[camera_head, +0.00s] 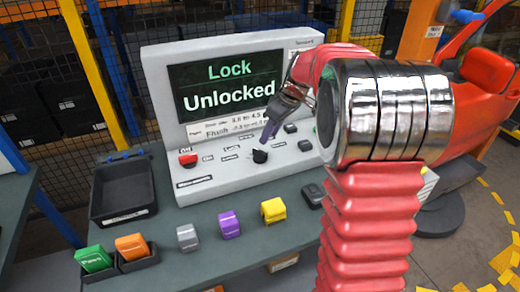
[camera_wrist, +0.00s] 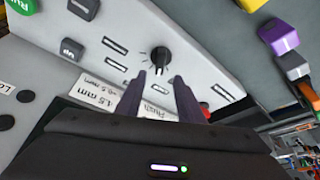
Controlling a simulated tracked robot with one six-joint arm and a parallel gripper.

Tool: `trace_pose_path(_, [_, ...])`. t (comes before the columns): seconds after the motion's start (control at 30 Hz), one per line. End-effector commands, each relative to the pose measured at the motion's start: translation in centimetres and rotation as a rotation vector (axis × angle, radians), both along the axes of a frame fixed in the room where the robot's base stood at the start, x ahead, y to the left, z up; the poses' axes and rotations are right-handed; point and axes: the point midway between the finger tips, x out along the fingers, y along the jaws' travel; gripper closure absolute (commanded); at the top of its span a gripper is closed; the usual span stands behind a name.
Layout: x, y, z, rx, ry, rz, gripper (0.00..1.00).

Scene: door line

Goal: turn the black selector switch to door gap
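The black selector switch (camera_head: 260,156) sits on the sloped lower panel of the grey console (camera_head: 225,175). In the wrist view the black switch (camera_wrist: 160,57) is a round knob with a pointer, with labels around it. My gripper (camera_head: 270,130) hangs just above and behind the switch in the head view. In the wrist view my gripper's two purple-grey fingers (camera_wrist: 157,88) are apart, with a gap between them, and their tips end short of the knob. Nothing is held. The console screen (camera_head: 228,88) reads "Lock" and "Unlocked".
A red button (camera_head: 188,159) is left of the switch, and dark buttons (camera_head: 305,145) are to its right. Grey (camera_head: 187,237), purple (camera_head: 229,224) and yellow (camera_head: 273,210) blocks stand in front of the console. A black tray (camera_head: 122,190) and green (camera_head: 93,259) and orange (camera_head: 132,246) blocks are at left.

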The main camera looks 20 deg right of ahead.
Motion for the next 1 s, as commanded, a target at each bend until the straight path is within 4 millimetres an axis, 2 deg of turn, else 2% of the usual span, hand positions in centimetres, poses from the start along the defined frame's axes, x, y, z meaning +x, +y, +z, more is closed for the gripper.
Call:
trace_pose_path(0.1, [0.6,0.5,-1.9,0.001,0.003,0.001,0.66])
trace_pose_path(0.5, [2.5,1.6,-7.1,0.002,0.002,0.002,0.66])
trace_pose_path(0.7, [2.9,1.8,-8.2,0.000,0.000,0.001,0.66])
trace_pose_path(1.0, [3.0,1.8,-8.3,0.000,0.000,0.001,0.68])
